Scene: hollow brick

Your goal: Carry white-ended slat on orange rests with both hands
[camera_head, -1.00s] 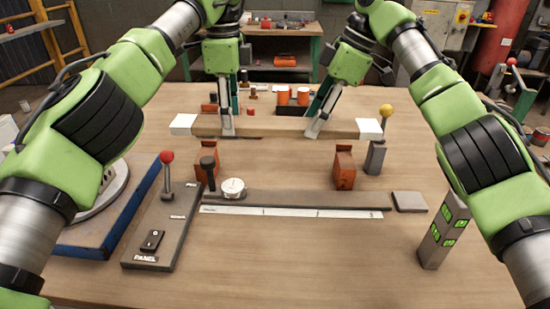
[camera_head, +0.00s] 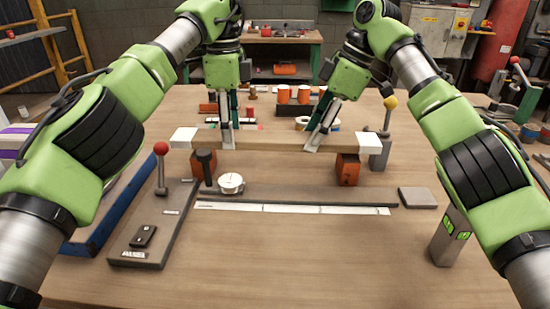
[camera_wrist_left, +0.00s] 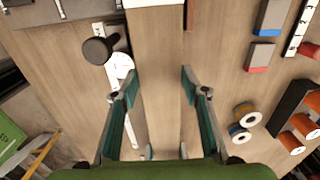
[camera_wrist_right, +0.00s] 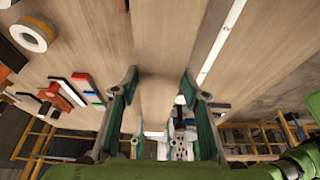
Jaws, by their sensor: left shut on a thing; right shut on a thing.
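The wooden slat (camera_head: 270,143) lies level across the head view, with a white left end (camera_head: 183,138) and a white right end (camera_head: 370,141). My left gripper (camera_head: 227,140) is shut on it left of its middle. My right gripper (camera_head: 314,140) is shut on it right of its middle. The slat runs between the fingers in the left wrist view (camera_wrist_left: 160,100) and the right wrist view (camera_wrist_right: 162,45). The left orange rest (camera_head: 203,166) and right orange rest (camera_head: 347,170) show just below the slat, their tops hidden by it. I cannot tell whether it touches them.
A panel with a red-knobbed lever (camera_head: 161,150) and a black-knobbed post (camera_head: 207,165) stand at left. A round dial (camera_head: 231,183) and a white scale strip (camera_head: 290,209) lie in front. A yellow-knobbed lever (camera_head: 390,104) stands close to the slat's right end.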

